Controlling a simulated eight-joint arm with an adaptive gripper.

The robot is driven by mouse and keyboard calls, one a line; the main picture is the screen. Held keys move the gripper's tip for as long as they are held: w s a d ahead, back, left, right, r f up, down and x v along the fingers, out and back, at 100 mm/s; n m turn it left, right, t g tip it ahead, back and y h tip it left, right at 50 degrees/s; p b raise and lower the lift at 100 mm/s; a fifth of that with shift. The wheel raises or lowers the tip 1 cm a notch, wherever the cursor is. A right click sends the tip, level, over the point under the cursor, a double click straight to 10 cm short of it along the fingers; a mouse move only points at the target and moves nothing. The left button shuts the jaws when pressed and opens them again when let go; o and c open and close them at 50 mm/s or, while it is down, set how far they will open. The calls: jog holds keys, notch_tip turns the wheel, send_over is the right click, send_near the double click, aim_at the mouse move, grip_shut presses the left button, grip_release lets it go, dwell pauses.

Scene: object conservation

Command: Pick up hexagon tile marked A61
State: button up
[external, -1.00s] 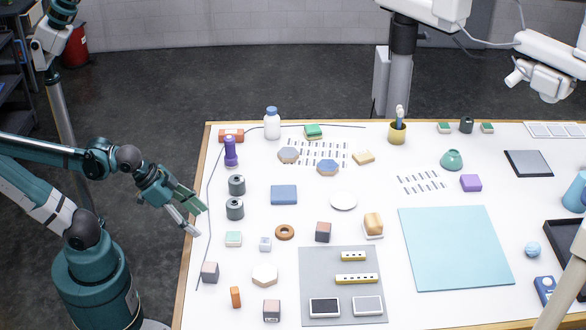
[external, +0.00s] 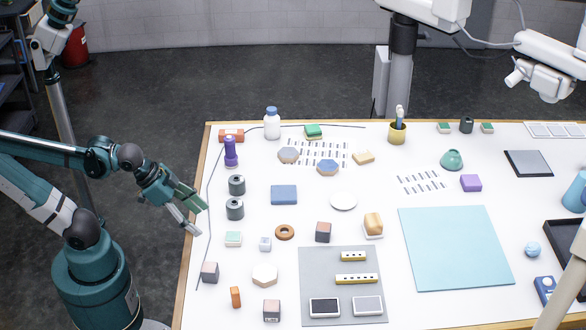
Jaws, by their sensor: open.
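Three hexagon tiles lie on the white table. A pale cream one (external: 265,274) is at the front left. A greyish one (external: 289,155) is at the back, and a blue-topped one with a tan edge (external: 328,168) is to its right. Markings on them are too small to read, so I cannot tell which is A61. My gripper (external: 199,221) is open and empty at the table's left edge, apart from all the tiles.
Near my gripper stand two dark grey cylinders (external: 236,185) and a purple object (external: 231,152). A brown ring (external: 285,232), a small pale cube (external: 265,244) and a mint block (external: 233,239) lie between my gripper and the middle. A grey cord runs along the left side.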

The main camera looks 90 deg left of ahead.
jog(key=w+a+r+n+g+p, duration=0.1)
jog(key=w+a+r+n+p, duration=0.1)
jog(key=w+a+r+p, duration=0.45)
jog(key=w+a+r+n+g+p, duration=0.1)
jog(key=w+r+n, duration=0.15)
jog(key=w, duration=0.65)
jog(key=w+a+r+n+g+p, duration=0.1)
jog(key=w+a+r+p, duration=0.3)
jog(key=w, duration=0.4)
jog(key=n+g+p, duration=0.4)
jog(key=n+p, duration=0.2)
jog(key=p, duration=0.6)
send_near(327, 164)
jog(key=shift+s+d+f+m, duration=0.15)
jog(key=shift+s+d+m, duration=0.1)
jog(key=shift+d, duration=0.15)
jog(key=shift+w+a+f+p, duration=0.3)
jog(key=shift+a+f, duration=0.1)
jog(key=shift+f, duration=0.1)
jog(key=shift+f, duration=1.3)
